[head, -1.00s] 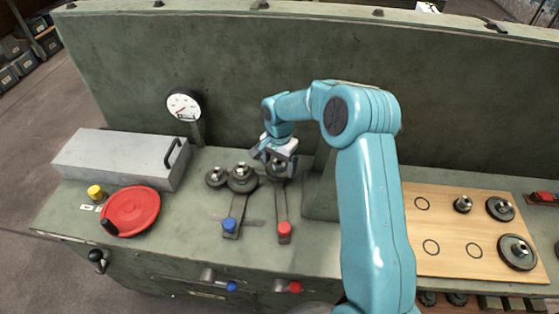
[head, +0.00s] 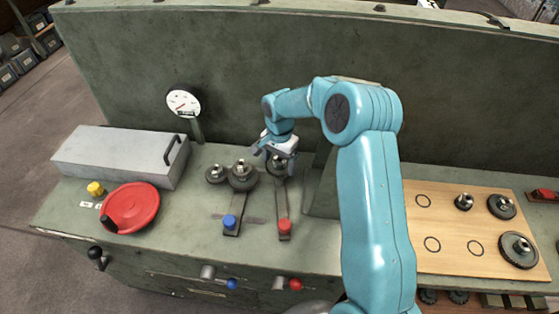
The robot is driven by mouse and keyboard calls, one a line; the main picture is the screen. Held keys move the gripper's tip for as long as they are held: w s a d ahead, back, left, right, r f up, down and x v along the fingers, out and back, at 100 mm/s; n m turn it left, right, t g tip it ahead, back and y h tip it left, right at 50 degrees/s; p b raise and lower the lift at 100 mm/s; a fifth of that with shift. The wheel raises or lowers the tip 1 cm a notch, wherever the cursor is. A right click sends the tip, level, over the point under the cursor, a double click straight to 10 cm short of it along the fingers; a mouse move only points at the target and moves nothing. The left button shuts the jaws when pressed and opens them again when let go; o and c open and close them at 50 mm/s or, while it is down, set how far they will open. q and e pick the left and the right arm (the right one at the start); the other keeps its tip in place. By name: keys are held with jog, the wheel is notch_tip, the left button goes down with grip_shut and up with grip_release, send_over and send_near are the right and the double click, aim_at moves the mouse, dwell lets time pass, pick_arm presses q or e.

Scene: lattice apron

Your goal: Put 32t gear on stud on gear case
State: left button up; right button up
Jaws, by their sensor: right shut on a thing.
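My right gripper (head: 274,152) reaches in over the gear case and is shut on a dark gear (head: 278,168), partly hidden by the fingers. I take this as the 32t gear, but its teeth are too small to count. The held gear is above the upper end of the red-knobbed lever, just right of a larger gear. Whether it touches the stud or the surface is hidden. A larger dark gear (head: 242,178) with a metal hub and a smaller gear (head: 215,174) sit to its left on the gear case. My left gripper is not in view.
Blue-knobbed (head: 230,222) and red-knobbed (head: 284,227) levers lie in front. A grey box (head: 110,155), red handwheel (head: 130,208) and gauge (head: 183,103) stand left. A wooden board (head: 455,228) at right carries several round parts and empty circles. A tall green wall (head: 240,60) stands behind.

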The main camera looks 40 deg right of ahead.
jog(key=shift+f+b, duration=0.25)
jog(key=shift+b, duration=0.25)
dwell(0.7)
jog(key=shift+f+b, duration=0.3)
jog(key=shift+b, duration=0.05)
jog(key=shift+f+b, duration=0.7)
jog(key=shift+b, duration=0.1)
dwell(0.8)
jog(key=shift+f, duration=0.25)
jog(key=o, duration=1.4)
jog(key=shift+r, duration=0.15)
